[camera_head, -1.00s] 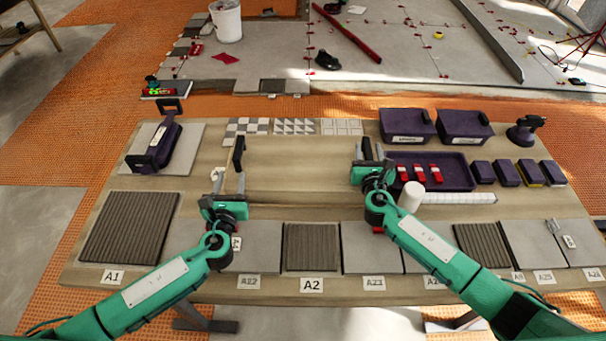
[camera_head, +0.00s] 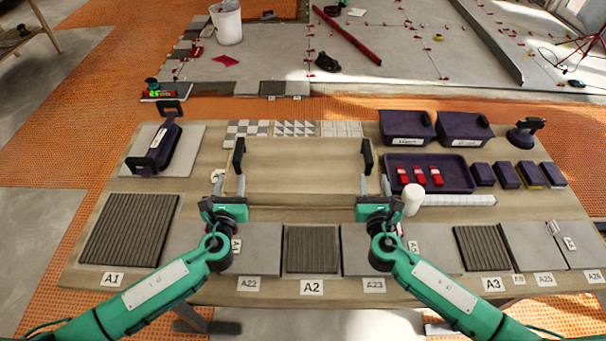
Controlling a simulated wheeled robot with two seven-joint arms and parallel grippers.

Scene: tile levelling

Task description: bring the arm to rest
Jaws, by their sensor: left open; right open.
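My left gripper (camera_head: 229,180) is open and empty above the left middle of the wooden table (camera_head: 300,185). My forearms come in from the lower left and lower right and hide parts of the tiles and labels along the front edge.
A purple tray (camera_head: 457,181) with red pieces lies right of my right gripper. Purple bins (camera_head: 407,128) stand behind it. A purple double-handled tool (camera_head: 161,147) rests on a tile at left. Grey and ribbed tiles (camera_head: 128,230) line the front. The table's middle is clear.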

